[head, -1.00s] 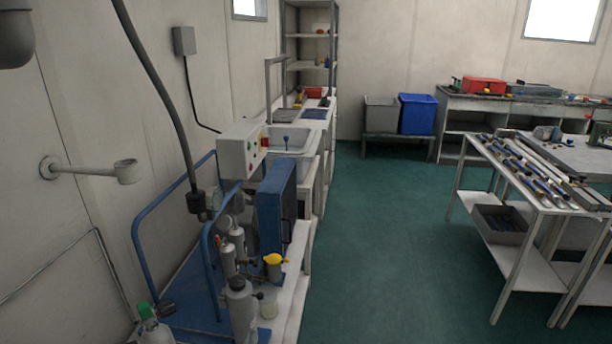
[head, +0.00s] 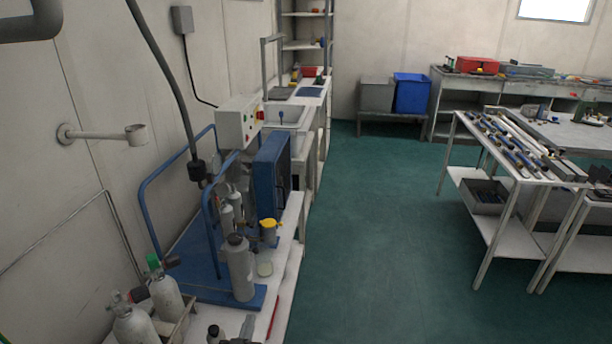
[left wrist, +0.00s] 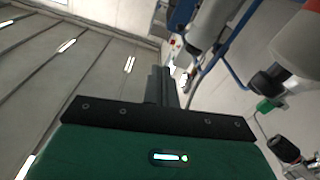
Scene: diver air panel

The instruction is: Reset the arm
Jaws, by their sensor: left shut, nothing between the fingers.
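My left gripper (left wrist: 163,86) shows in the left wrist view. Its two dark fingers are together, with nothing between them, in front of a black plate and a green housing. The fingers are in the air, with the ceiling and its lights behind on the left. Grey cylinders, one with a green valve knob (left wrist: 267,105), are on the right of that view, apart from the fingers. In the head view only a sliver of green shows at the bottom left corner, too little to tell what it is.
A blue-framed compressor (head: 272,180) stands on the left bench, with grey cylinders (head: 168,298) nearer me. A wall bracket (head: 105,134) and a hanging hose (head: 163,80) are at the left. A white table (head: 490,215) with tools stands right. The green floor (head: 370,230) between is clear.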

